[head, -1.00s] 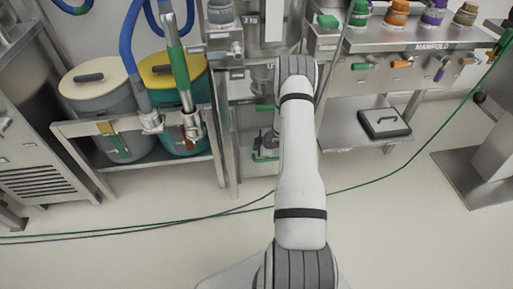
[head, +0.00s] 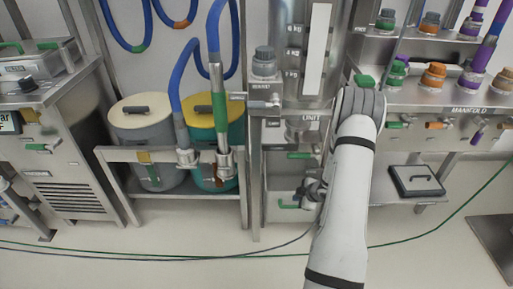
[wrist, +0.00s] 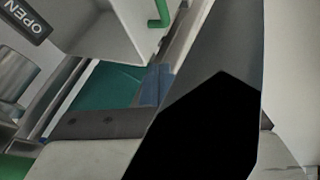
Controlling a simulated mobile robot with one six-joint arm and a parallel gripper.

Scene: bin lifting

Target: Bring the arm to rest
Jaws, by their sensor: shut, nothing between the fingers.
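My arm reaches up from the bottom of the head view, right of centre, in front of the steel unit. My gripper (head: 312,192) is partly hidden beside the arm's forearm, at the height of the unit's lower green handle. In the wrist view a large dark shape, likely part of my gripper (wrist: 215,110), fills the middle and right. The gripper is shut and holds nothing that I can see. The fingertips do not show clearly.
A grey bin (head: 148,128) and a teal bin with a yellow lid (head: 216,137) stand in a steel frame (head: 165,154) at left. A black flat case (head: 416,181) lies on the right shelf. Green and dark cables (head: 150,257) cross the open floor.

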